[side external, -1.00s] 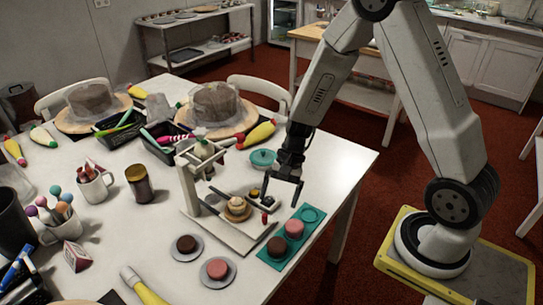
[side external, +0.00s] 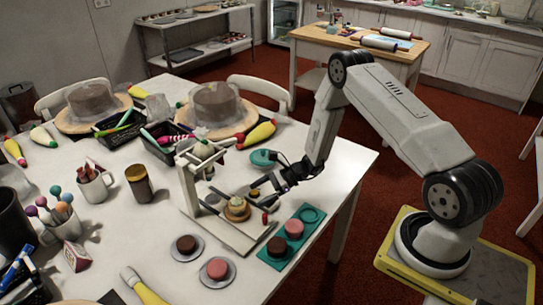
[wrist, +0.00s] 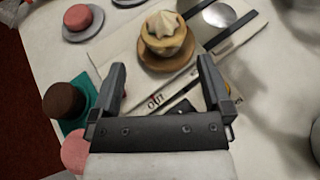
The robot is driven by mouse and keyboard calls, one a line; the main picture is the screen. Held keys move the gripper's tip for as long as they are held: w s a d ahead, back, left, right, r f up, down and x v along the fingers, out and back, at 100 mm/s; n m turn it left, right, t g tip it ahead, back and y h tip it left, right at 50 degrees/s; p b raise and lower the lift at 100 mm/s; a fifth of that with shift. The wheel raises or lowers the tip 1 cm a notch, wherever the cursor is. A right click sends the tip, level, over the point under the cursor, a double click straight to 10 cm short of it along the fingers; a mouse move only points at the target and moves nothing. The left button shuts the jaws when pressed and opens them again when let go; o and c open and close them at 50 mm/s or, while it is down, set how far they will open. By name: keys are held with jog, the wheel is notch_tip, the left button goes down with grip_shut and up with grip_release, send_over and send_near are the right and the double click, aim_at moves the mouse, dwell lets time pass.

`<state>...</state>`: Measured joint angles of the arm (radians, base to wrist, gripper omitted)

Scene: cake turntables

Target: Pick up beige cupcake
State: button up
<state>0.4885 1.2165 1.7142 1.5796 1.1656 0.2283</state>
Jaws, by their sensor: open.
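The beige cupcake (side external: 237,207) has a pale swirl on top and sits on a small brown round plate (wrist: 189,57) on the white stand's base. In the wrist view the beige cupcake (wrist: 165,34) is upright, just beyond my fingertips and roughly centred between them. My gripper (side external: 264,190) is open and empty, low beside the cupcake on its right in the side view, not touching it. In the wrist view my gripper (wrist: 161,72) shows both fingers spread apart.
A teal tray (side external: 312,215) with a pink and a brown cake lies at the right. A brown cake (side external: 186,244) and a pink cake (side external: 217,268) sit on grey plates in front. The white stand's upright frame (side external: 188,185) rises left of the cupcake.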

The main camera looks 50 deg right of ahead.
aim_at(241, 202)
jog(key=shift+x, duration=1.35)
jog(key=shift+x, duration=2.55)
jog(key=shift+w+d, duration=0.1)
jog(key=shift+w, duration=0.05)
jog(key=c, duration=1.2)
jog(key=shift+r, duration=0.2)
